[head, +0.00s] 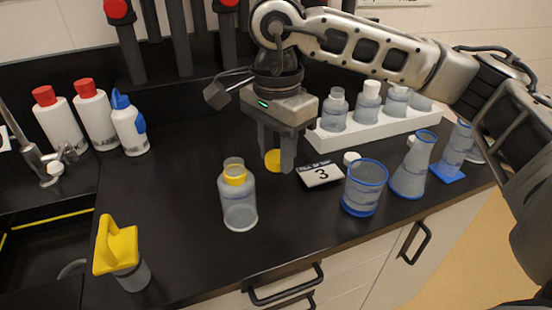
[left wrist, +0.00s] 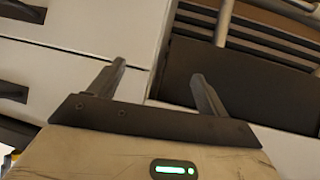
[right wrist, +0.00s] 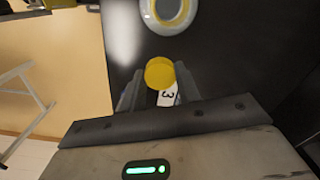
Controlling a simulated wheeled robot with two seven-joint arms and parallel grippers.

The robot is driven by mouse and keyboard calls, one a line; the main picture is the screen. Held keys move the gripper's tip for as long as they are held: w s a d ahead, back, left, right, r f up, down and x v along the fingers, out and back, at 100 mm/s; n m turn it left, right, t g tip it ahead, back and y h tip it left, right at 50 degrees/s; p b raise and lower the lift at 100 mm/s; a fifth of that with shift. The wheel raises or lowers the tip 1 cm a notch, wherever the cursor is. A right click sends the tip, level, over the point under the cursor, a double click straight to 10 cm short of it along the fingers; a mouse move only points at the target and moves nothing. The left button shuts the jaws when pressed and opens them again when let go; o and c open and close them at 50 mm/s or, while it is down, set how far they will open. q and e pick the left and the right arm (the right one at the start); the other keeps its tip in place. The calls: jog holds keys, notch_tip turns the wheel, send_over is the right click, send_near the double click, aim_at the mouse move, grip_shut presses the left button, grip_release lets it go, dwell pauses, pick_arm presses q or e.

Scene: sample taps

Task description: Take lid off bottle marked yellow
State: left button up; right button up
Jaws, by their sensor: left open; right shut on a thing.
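The bottle marked yellow (head: 239,205) stands upright and open on the black counter. It is clear, with a yellow band around its neck. In the right wrist view its open mouth (right wrist: 170,12) shows at the top. My right gripper (head: 276,165) is shut on the round yellow lid (head: 272,160), to the right of the bottle and apart from it. The lid also shows between the fingertips in the right wrist view (right wrist: 160,73). My left gripper (left wrist: 157,80) is open and empty in the left wrist view, and is not in the head view.
A card marked 3 (head: 320,174), a blue-rimmed beaker (head: 363,188) and a flask (head: 412,165) stand to the right. A white rack (head: 345,141) holds several bottles behind. Red-capped bottles (head: 62,122) and a yellow-handled item (head: 116,248) are at left.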

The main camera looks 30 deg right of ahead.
jog(key=p, duration=0.1)
send_over(267, 179)
jog(key=s, duration=0.1)
notch_tip(267, 179, down, 6)
jog(key=shift+a+f, duration=0.15)
jog(key=shift+w+f, duration=0.4)
jog(key=shift+f, duration=0.15)
notch_tip(267, 179, down, 3)
jog(key=shift+r+p, duration=0.1)
jog(key=shift+p, duration=0.6)
pick_arm(q)
jog(key=shift+w+a+r, duration=0.15)
jog(key=shift+a+r, duration=0.1)
jog(key=shift+r, duration=0.25)
jog(key=shift+f, duration=0.1)
